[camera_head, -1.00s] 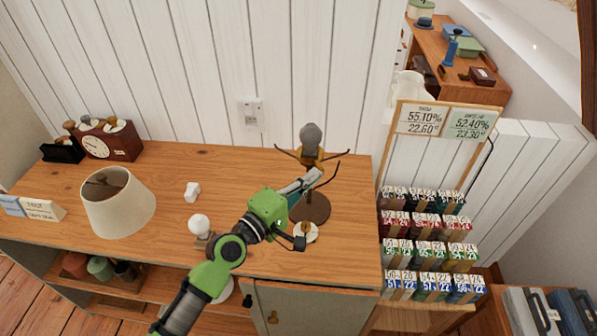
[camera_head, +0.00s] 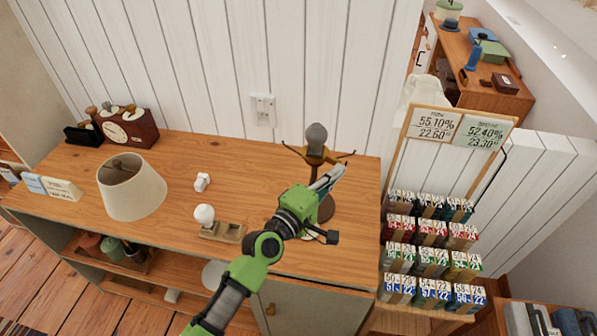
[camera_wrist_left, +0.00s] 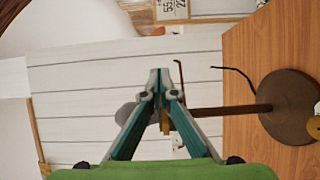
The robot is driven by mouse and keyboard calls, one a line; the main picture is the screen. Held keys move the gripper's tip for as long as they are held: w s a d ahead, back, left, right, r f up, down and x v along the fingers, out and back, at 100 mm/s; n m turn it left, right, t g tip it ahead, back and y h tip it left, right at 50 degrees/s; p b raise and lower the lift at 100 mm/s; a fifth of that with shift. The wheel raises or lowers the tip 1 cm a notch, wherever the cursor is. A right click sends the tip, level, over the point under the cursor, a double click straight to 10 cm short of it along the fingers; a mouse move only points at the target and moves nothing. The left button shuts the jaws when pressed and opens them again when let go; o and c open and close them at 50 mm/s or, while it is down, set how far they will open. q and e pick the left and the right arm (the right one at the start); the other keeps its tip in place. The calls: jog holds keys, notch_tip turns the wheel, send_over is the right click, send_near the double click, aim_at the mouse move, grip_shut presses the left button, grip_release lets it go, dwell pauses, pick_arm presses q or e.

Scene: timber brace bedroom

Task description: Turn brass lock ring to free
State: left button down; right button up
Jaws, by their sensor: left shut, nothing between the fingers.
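A shadeless lamp stand has a dark round base (camera_head: 325,207), thin side arms and a grey bulb-like top (camera_head: 316,134). The brass lock ring (camera_head: 314,152) sits just below that top. My left gripper (camera_head: 338,171) is shut and empty, beside the stand and a little right of and below the ring in the head view. In the left wrist view, the shut fingertips (camera_wrist_left: 160,76) are in front of the stand. A brass part (camera_wrist_left: 165,122) shows between the fingers, partly hidden. I cannot tell whether they touch. My right gripper is not in view.
A cream lampshade (camera_head: 131,187), a white bulb (camera_head: 204,213) in a wooden holder and a small white piece (camera_head: 202,182) are on the wooden cabinet top (camera_head: 240,165). A clock (camera_head: 128,128) stands at the back left. A display rack (camera_head: 431,250) stands at the right.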

pick_arm(q)
jog(key=shift+x, duration=0.85)
jog(key=shift+s+d, duration=0.1)
jog(key=shift+d, duration=0.05)
